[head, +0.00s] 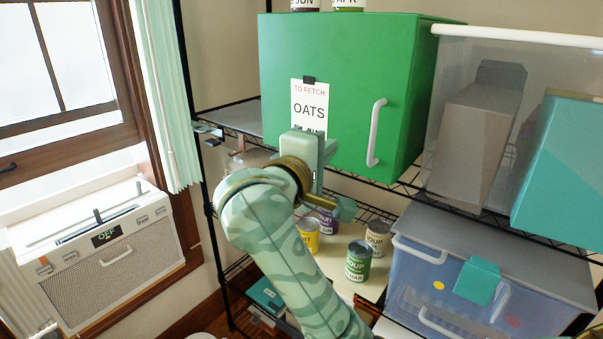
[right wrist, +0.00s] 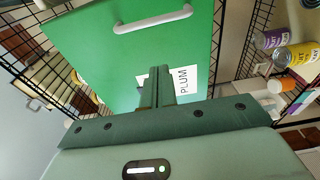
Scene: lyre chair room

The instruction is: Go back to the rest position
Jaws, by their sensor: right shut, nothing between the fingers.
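My right arm reaches up in front of the shelf. Its gripper (head: 308,148) is in front of the green box (head: 345,60), over the lower part of a white note (head: 309,98) reading "TO FETCH" and "OATS". In the right wrist view the gripper (right wrist: 158,82) has its two fingers together with nothing between them. They point at the green box (right wrist: 120,62) and partly cover the note (right wrist: 184,80), where "PLUM" shows. I cannot tell whether the fingertips touch the box. My left gripper is not in view.
The green box has a white handle (head: 375,133). Cans, including a green one (head: 358,262) and a yellow one (head: 308,234), stand on the shelf below. Clear bins (head: 420,262) are at right. A window air unit (head: 105,258) is at left.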

